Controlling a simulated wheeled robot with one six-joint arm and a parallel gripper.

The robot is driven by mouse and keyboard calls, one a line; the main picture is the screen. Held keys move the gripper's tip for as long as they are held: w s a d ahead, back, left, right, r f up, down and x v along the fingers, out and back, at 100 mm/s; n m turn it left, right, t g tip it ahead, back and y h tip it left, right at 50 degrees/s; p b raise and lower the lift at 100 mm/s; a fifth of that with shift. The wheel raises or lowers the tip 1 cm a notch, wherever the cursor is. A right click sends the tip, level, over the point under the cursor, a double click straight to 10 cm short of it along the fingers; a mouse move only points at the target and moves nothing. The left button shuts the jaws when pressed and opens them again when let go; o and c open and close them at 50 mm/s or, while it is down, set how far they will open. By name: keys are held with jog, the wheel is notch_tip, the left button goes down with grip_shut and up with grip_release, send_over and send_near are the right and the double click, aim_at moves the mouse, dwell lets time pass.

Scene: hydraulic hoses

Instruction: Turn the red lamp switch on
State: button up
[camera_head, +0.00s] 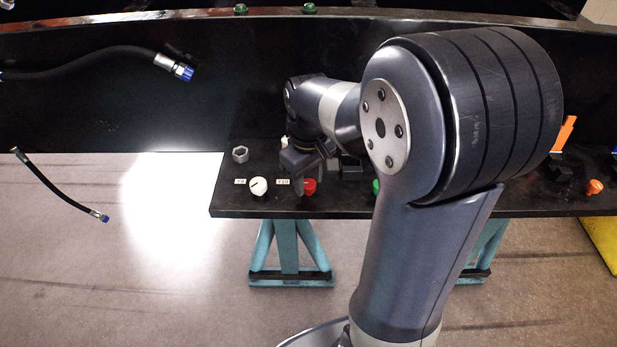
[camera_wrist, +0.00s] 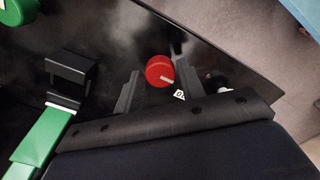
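The red lamp switch is a round red knob (camera_head: 309,186) near the front edge of the dark bench. In the wrist view the red knob (camera_wrist: 159,69) shows a short white mark pointing to the lower right. My gripper (camera_head: 303,178) is just over the knob in the head view, and a finger hides part of it. In the wrist view the fingers of my gripper (camera_wrist: 158,72) are apart, with the knob between them in the picture. I cannot tell whether either finger touches it.
A white knob (camera_head: 258,186) and a hex nut (camera_head: 240,154) are left of the red knob. A green knob (camera_head: 376,186) is to its right, partly behind my arm. A black block with a green bar (camera_wrist: 40,140) is near the gripper. Hoses (camera_head: 90,62) hang at left.

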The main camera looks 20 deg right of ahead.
aim_at(309, 183)
jog(key=shift+o, duration=1.4)
notch_tip(309, 183, up, 11)
jog(key=shift+f, duration=0.15)
notch_tip(309, 183, down, 11)
jog(key=shift+r, duration=0.2)
jog(key=shift+f, duration=0.1)
